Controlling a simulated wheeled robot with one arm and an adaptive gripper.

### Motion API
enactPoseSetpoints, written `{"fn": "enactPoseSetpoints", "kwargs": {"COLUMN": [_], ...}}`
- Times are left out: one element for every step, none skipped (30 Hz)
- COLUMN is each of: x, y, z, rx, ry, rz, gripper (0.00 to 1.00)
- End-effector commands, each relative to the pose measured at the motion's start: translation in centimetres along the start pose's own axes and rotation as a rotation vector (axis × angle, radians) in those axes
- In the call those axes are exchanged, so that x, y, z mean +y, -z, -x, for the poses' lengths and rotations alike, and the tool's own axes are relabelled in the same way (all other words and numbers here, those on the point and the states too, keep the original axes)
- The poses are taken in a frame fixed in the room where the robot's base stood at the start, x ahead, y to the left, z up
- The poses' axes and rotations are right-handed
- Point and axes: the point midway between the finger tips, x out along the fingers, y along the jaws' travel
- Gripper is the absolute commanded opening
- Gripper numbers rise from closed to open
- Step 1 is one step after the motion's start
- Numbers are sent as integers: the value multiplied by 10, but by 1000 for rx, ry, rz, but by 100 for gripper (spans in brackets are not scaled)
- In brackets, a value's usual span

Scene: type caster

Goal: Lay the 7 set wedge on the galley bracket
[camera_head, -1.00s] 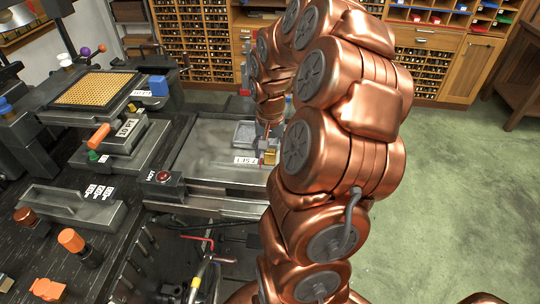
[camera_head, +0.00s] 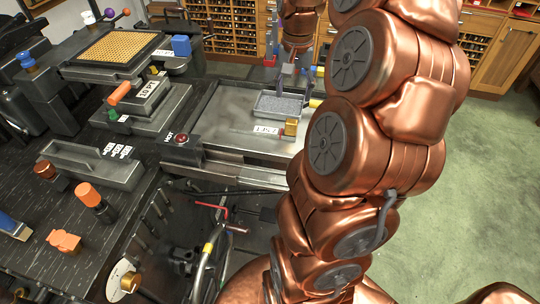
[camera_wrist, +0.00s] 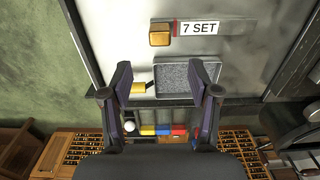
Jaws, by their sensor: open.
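The 7 set wedge (camera_wrist: 199,28) lies flat on the grey metal bed, with a "7 SET" label, a red stripe and a gold block at one end. In the head view its label (camera_head: 265,130) and gold block (camera_head: 291,127) show left of my arm. My gripper (camera_wrist: 160,80) is open and empty. The wedge is ahead of the fingertips in the wrist view, apart from them. In the head view my gripper (camera_head: 297,75) is behind the wedge, near a shallow grey tray (camera_head: 280,104). I cannot tell which part is the galley bracket.
The grey tray (camera_wrist: 187,63) and a second yellow block (camera_wrist: 138,88) lie near the fingers in the wrist view. A grey holder (camera_head: 95,165) with small labels, a red HOT button (camera_head: 182,139) and a 10 PT block (camera_head: 148,90) stand left. Green floor lies right.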

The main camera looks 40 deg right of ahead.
Motion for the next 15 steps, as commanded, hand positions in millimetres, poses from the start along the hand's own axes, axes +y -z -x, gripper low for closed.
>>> {"fn": "enactPoseSetpoints", "kwargs": {"x": [-3, -6, -12, -17, -24, -32, -39, -45, -52, -57, -60, -63, -65, -65, -65], "y": [-4, -8, -16, -24, -34, -49, -62, -77, -96, -111, -126, -145, -159, -173, -191], "z": [0, 0, 0, 0, 0, 1, 0, -2, -3, -4, -6, -9, -11, -14, -18], "rx": [-2, -3, -6, -9, -12, -14, -18, -26, -30, -34, -41, -47, -51, -58, -66], "ry": [-1, -2, -4, -5, -6, -6, -8, -11, -15, -17, -21, -24, -28, -32, -36], "rz": [15, 30, 59, 86, 119, 170, 212, 258, 318, 362, 406, 461, 502, 542, 592], "gripper": [61, 61, 61, 61, 61, 61, 61, 61, 61, 61, 61, 61, 61, 61, 61]}}
